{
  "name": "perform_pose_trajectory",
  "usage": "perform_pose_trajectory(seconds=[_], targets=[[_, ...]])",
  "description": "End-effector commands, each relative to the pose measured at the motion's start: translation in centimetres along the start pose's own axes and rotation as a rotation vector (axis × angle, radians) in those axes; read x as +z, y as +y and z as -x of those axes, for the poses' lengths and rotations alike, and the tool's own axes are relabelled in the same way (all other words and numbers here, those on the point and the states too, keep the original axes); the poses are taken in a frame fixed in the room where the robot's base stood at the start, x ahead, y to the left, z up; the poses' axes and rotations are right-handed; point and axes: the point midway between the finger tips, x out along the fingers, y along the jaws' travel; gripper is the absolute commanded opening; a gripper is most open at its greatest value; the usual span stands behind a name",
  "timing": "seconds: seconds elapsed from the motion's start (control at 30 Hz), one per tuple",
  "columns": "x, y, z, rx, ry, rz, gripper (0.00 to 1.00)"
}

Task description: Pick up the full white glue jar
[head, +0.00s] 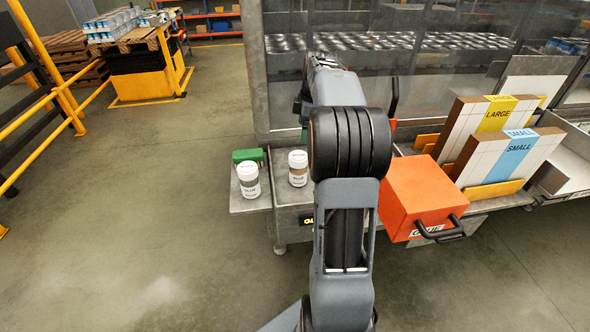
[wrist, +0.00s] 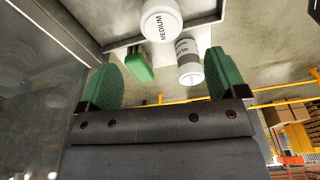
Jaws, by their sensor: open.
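Two jars with white lids and white labels stand upright on a grey shelf in the head view: a left jar (head: 248,182) and a right jar (head: 298,169). Both look brownish between lid and label, and I cannot tell which is full. The wrist view shows a white jar top with dark lettering (wrist: 162,20) at the upper middle and a second labelled jar (wrist: 189,64) below it. My gripper (wrist: 165,82) is open, its green fingers wide apart with nothing between them. The jars appear beyond the fingertips. In the head view my arm hides the gripper.
A green block (head: 248,156) lies behind the left jar; it also shows in the wrist view (wrist: 139,66). An orange glue box (head: 418,196) with a dark handle stands right of my arm. Boards labelled LARGE (head: 497,117) and SMALL (head: 519,146) stand further right. Open floor lies left.

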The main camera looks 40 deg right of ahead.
Motion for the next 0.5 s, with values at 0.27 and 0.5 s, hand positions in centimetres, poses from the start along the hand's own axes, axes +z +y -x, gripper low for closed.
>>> perform_pose_trajectory(seconds=[0.27,0.5], targets=[[-0.2,-0.1,-4.6,-0.003,0.0,0.025,0.9],[-0.1,0.0,-7.6,0.0,0.0,0.022,0.9]])
